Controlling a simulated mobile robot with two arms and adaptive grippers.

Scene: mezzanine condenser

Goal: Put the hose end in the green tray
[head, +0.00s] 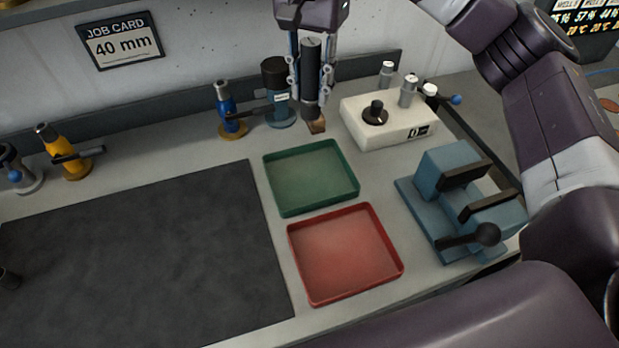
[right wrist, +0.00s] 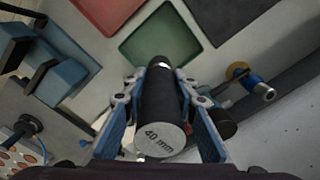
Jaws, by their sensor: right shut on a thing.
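The hose end is a dark cylinder (head: 312,85) with a brownish tip. My right gripper (head: 311,95) is shut on it and holds it roughly upright, tip down, just beyond the back edge of the green tray (head: 351,201). Whether the tip touches the bench I cannot tell. In the right wrist view, the hose end (right wrist: 163,115) lies between the two fingers (right wrist: 160,100), and its near face reads "40 mm". The green tray (right wrist: 190,25) looks empty. My left gripper is not in view.
An empty red tray (head: 395,283) sits in front of the green one. A blue clamp (head: 437,220) and white control box (head: 390,125) stand right. Blue (head: 226,105), teal (head: 278,100) and yellow (head: 72,155) fittings line the back. A dark mat (head: 140,250) covers the left.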

